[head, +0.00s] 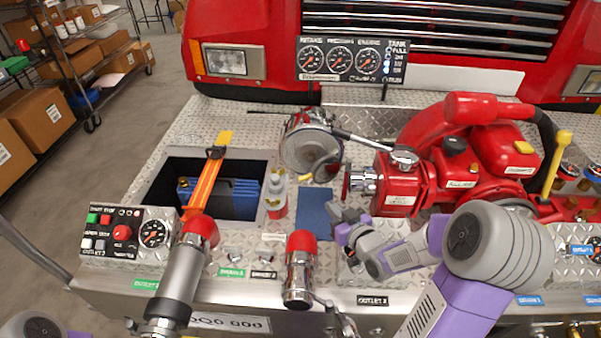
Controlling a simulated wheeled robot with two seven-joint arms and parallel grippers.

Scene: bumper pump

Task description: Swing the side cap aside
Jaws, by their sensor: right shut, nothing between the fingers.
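The red pump (405,185) stands on the tread-plate deck at the right. A ribbed chrome fitting (361,180) sticks out of its left side and looks like the side cap; whether it is closed or turned aside is unclear. My right gripper (343,222) is shut and empty, just below and left of this fitting, apart from it in the picture. My right arm hides part of the deck in front of the pump. My left gripper is out of view; only a bit of that arm shows at the bottom left.
A round chrome housing (305,150) stands left of the pump. A blue pad (314,210) lies below it. A red-tipped nozzle (185,270) and a chrome outlet (300,270) rise along the front edge. An open bin (160,178) holds a blue case. A control box (125,235) sits left.

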